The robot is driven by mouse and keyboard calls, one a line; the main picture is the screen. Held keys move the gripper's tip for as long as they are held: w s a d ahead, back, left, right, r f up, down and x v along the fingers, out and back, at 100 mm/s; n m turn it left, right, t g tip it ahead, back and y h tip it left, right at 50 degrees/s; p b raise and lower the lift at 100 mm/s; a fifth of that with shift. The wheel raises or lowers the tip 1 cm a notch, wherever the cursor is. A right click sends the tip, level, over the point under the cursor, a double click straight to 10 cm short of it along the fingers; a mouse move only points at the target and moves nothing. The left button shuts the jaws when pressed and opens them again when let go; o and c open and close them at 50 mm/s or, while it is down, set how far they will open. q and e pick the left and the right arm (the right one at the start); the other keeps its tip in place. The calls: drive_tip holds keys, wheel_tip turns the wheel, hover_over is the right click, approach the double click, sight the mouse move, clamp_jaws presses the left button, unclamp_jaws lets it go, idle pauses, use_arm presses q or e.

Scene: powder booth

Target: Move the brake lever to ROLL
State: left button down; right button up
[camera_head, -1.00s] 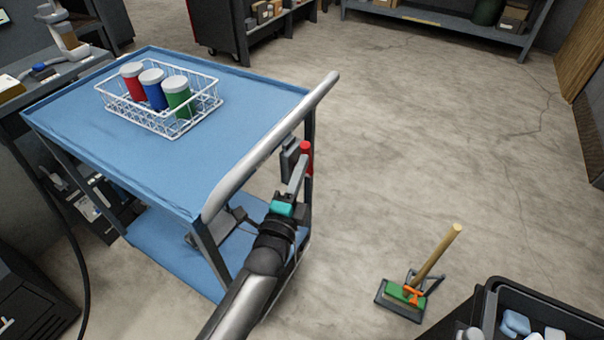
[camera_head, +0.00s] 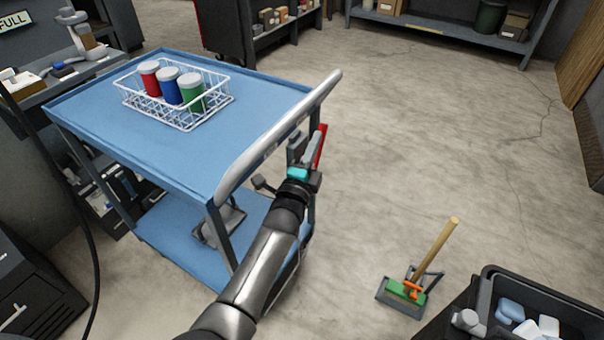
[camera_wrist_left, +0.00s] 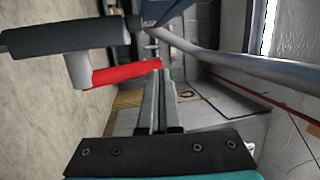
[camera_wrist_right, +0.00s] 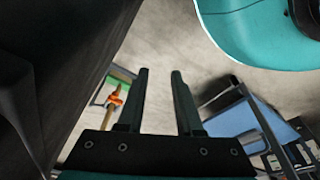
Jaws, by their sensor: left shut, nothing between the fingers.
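The brake lever (camera_head: 320,146) is a red bar below the push handle of the blue cart (camera_head: 130,150). It slants, its upper end to the right. In the left wrist view the red lever (camera_wrist_left: 120,75) joins a grey piece and a dark cylinder at the left. My left gripper (camera_head: 314,146) is shut and empty beside the lever. Its fingertips (camera_wrist_left: 153,62) are at the red bar's end; I cannot tell if they touch it. No ROLL marking is legible. My right gripper (camera_wrist_right: 159,74) is open and empty, seen only in the right wrist view.
The cart's grey handle (camera_head: 280,135) runs just above my left gripper. A white wire basket (camera_head: 190,125) with red, blue and green jars stands on the cart. A brush with a dustpan (camera_head: 405,290) and a dark bin (camera_head: 490,300) are at the lower right. The floor between is clear.

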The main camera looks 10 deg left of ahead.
use_arm(q)
drive_tip(key=shift+x, duration=0.8)
use_arm(e)
drive_tip(key=shift+w+a+r, duration=0.2)
drive_tip(key=shift+w+r, duration=0.15)
drive_tip(key=shift+r, duration=0.2)
use_arm(q)
drive_tip(key=shift+d, duration=0.15)
